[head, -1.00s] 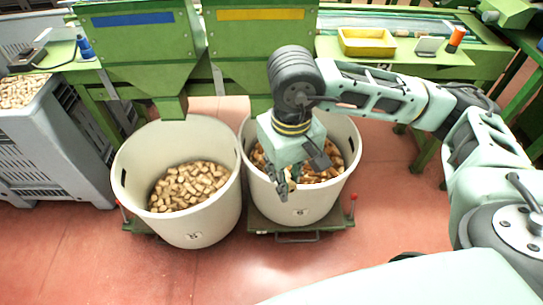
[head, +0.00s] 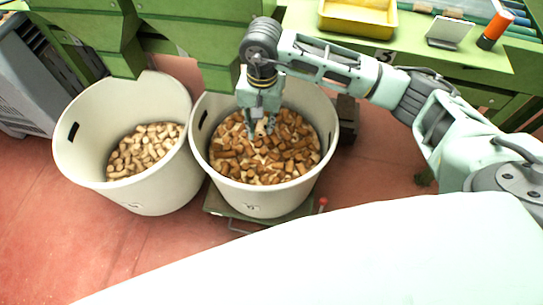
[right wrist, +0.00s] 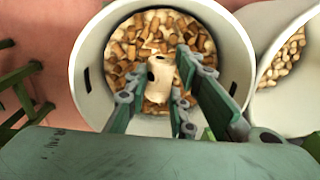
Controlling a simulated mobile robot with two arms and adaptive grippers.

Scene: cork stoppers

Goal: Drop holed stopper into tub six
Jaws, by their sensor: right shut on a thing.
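A pale cork stopper with dark spots on its surface (right wrist: 160,76) is held between the fingers of my right gripper (right wrist: 156,88). In the head view the right gripper (head: 261,128) points down over the right-hand tub (head: 262,201), inside its rim outline. The stopper shows there only as a small pale spot (head: 261,127). The tub is white and partly filled with brown and tan corks (head: 285,150). Its front label is too small to read surely. It also shows below the gripper in the right wrist view (right wrist: 92,62). My left gripper is not in view.
A second white tub (head: 150,190) with paler corks stands close at the left. Green machine chutes (head: 200,35) rise behind the tubs. A green bench at the back right carries a yellow tray (head: 357,20) and an orange spool (head: 496,27).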

